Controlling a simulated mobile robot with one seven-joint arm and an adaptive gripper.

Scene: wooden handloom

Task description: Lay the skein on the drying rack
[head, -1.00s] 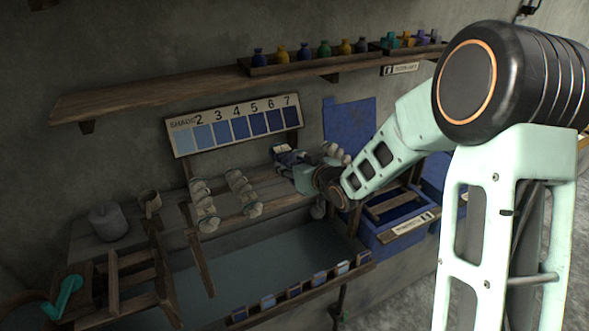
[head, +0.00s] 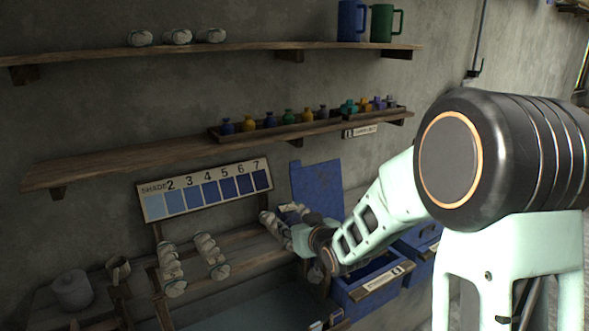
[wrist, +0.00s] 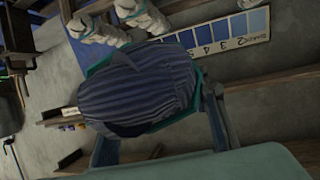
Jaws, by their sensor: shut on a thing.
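My gripper (head: 303,224) is shut on a dark blue-grey skein (wrist: 135,88) with fine stripes, which fills the middle of the wrist view. The gripper's pads show at its sides, and much of the skein is hidden in the head view. The drying rack (head: 243,268), with wooden bars, stands against the wall below the shade card. Whitish skeins hang on it: one at left (head: 170,268), one beside it (head: 209,256) and one just left of my gripper (head: 273,228). Two whitish skeins also show at the top of the wrist view (wrist: 95,26). The held skein looks apart from the bars.
A numbered shade card (head: 205,190) leans above the rack. A shelf (head: 120,168) with dye bottles runs above it. An open blue box (head: 365,285) stands to the right of the rack, below my arm. A grey lidded pot (head: 72,290) is at far left.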

